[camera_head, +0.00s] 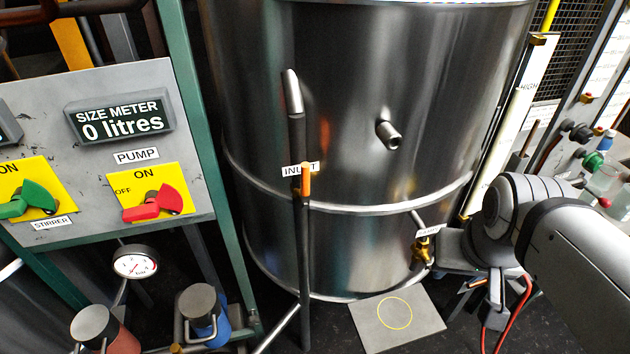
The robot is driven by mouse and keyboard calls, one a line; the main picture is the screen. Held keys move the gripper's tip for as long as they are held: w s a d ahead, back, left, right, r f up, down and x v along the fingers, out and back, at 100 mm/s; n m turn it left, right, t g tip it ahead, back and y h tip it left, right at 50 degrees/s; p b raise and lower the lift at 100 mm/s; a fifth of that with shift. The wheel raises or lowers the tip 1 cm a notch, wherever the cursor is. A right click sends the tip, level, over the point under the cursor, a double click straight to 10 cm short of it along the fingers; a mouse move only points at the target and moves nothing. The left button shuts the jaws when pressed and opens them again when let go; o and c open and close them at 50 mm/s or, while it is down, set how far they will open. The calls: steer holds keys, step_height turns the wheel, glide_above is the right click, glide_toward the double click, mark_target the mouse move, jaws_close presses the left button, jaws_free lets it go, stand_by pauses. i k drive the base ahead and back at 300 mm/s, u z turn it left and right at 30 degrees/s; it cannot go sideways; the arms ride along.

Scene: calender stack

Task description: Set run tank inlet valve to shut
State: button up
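The run tank (345,120) is a large shiny steel drum in the middle of the head view. A dark inlet pipe (305,245) runs up its front beside a white INLET label (290,170). The inlet valve's small orange handle (306,180) stands upright, in line with the pipe. My gripper (482,300) is low on the right, below my grey arm, well apart from the handle. Its fingers are small and partly hidden, so I cannot tell whether it is open. I see nothing clearly held.
A panel (75,110) at left carries a size meter (120,117) reading 0 litres and red pump (155,205) and green stirrer (32,202) switches. A brass tap (424,252) sits low on the tank, near my arm. A grey plate (365,325) lies on the floor.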

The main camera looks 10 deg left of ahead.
mark_target(304, 192)
steer(key=z, duration=0.1)
steer(key=k, duration=0.35)
steer(key=u, duration=0.8)
steer(key=i, duration=0.3)
steer(key=u, duration=0.2)
